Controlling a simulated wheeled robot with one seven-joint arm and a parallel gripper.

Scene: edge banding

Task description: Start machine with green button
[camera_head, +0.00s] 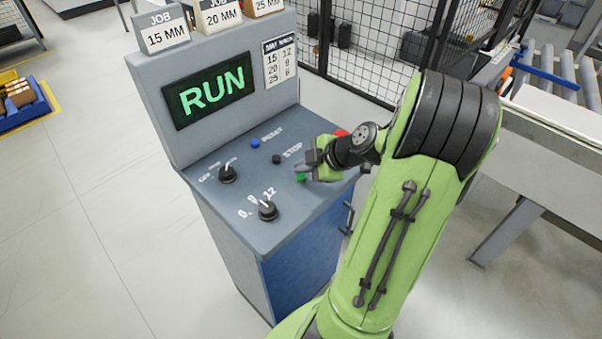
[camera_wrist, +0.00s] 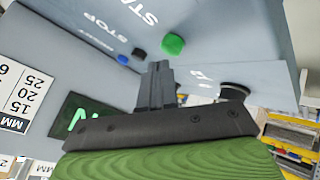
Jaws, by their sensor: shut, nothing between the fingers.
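The green button (camera_head: 301,178) sits on the sloped top of the grey control console (camera_head: 225,205), and shows clear of the fingers in the wrist view (camera_wrist: 173,44). My gripper (camera_head: 303,168) is shut and empty, just above the panel close to the green button. In the wrist view my gripper's fingertips (camera_wrist: 158,68) lie just beside the button in the picture; I cannot tell whether they touch the panel. The console's screen (camera_head: 209,97) reads RUN in green letters.
A blue button (camera_head: 255,143), a black STOP button (camera_head: 276,159) and two black knobs (camera_head: 268,210) share the panel. Job signs (camera_head: 164,31) stand on top. A black mesh fence (camera_head: 370,45) is behind.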

